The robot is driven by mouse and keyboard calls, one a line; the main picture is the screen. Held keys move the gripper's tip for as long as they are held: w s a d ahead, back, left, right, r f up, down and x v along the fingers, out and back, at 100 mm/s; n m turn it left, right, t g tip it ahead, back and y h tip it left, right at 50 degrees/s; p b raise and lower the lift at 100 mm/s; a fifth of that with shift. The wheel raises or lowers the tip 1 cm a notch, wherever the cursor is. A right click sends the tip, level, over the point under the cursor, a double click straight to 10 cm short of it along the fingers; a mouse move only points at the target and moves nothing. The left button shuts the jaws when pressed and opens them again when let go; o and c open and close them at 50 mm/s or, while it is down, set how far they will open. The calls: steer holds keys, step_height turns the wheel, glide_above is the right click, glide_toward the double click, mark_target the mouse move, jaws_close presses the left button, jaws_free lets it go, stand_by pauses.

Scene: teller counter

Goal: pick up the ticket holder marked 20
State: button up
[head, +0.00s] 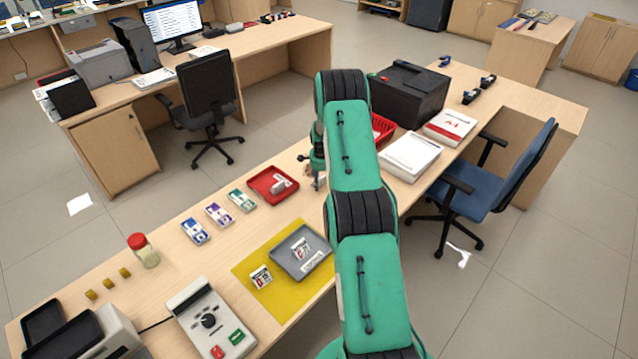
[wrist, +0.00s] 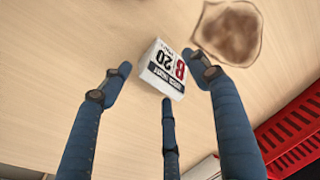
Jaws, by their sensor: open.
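The ticket holder marked 20 (wrist: 163,70), a small white block with a red letter B and a black band, stands on the wooden counter in the wrist view. Its print appears upside down there. My gripper (wrist: 160,78) is open, with its dark blue fingers spread around the holder: one to the left, one to the right, one just below it in the picture. I cannot tell whether any finger touches it. In the head view my gripper (head: 317,178) is low over the counter, largely hidden by my green arm, and the holder is not clearly visible.
A brown stain (wrist: 229,33) lies beside the holder. A red basket (head: 382,130) stands close by. Other ticket holders are on the yellow mat (head: 246,271), in the grey tray (head: 322,260) and in the red tray (head: 260,190). A black box (head: 410,92) stands farther back.

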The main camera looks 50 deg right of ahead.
mark_target(321, 178)
steer(key=shift+c, duration=0.2)
steer(key=c, duration=1.2)
steer(key=shift+c, duration=0.3)
steer(key=shift+r, duration=0.1)
steer(key=shift+r, duration=1.75)
steer(key=s+a, duration=0.3)
steer(key=s, duration=0.1)
steer(key=s+a+r, duration=0.1)
steer(key=s+a, duration=0.2)
steer(key=s, duration=0.1)
steer(key=s+a+p, duration=0.1)
steer(key=s+a, duration=0.3)
steer(key=shift+s+r, duration=0.15)
steer(key=shift+s, duration=0.05)
